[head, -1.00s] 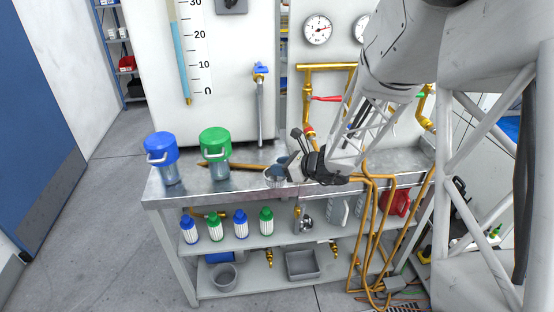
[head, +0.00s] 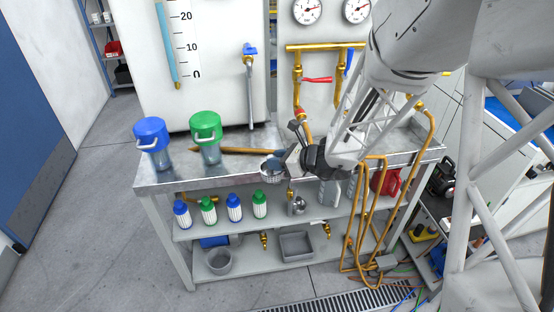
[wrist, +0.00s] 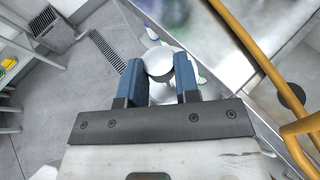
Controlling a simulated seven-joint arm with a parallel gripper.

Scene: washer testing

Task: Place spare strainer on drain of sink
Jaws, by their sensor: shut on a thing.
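The strainer (head: 271,176) is a small pale metal bowl-shaped piece at the bench's front edge in the head view. My gripper (head: 284,163) is shut on it. In the wrist view, the strainer (wrist: 163,61) shows as a round silvery shape between the two blue fingers of my gripper (wrist: 159,76). A dark round spot (wrist: 291,96) on the grey surface at the right of the wrist view may be the drain; I cannot tell. No sink drain is clear in the head view, where my arm covers part of the bench.
A blue-lidded container (head: 152,140) and a green-lidded one (head: 206,135) stand on the bench left of my gripper. A brown rod (head: 235,150) lies behind. Yellow pipes (head: 375,215) hang at the front right. Bottles (head: 234,207) and a grey bin (head: 297,246) are on lower shelves.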

